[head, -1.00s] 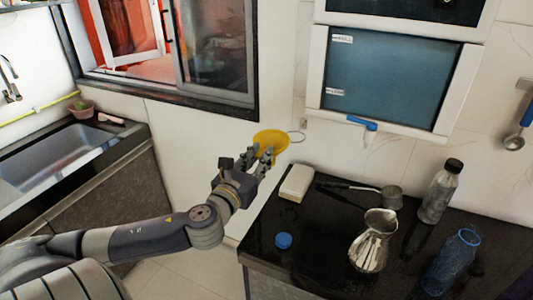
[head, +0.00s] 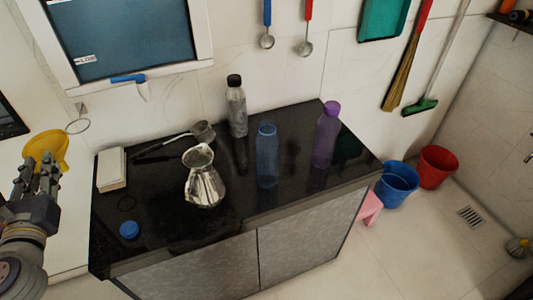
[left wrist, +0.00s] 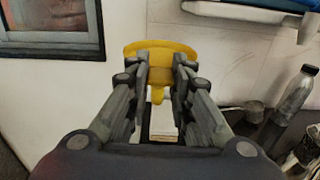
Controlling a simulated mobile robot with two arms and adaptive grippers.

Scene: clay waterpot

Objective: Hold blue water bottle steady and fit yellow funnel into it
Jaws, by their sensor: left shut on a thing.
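The blue water bottle (head: 267,155) stands upright and uncapped on the black counter in the head view, right of the metal pot. No gripper touches it. My left gripper (head: 36,178) is at the far left of the head view, left of the counter and well away from the bottle. It is shut on the yellow funnel (head: 47,150). In the left wrist view the funnel (left wrist: 158,58) sits between the fingertips (left wrist: 160,75), its wide part beyond them and its spout pointing down. My right gripper is in neither view.
On the black counter (head: 165,240) stand a metal pot (head: 204,178), a grey-clear bottle (head: 236,108) and a purple bottle (head: 326,135). A blue cap (head: 129,229), a white block (head: 111,168) and a ladle (head: 190,135) also lie there. The counter's front middle is clear.

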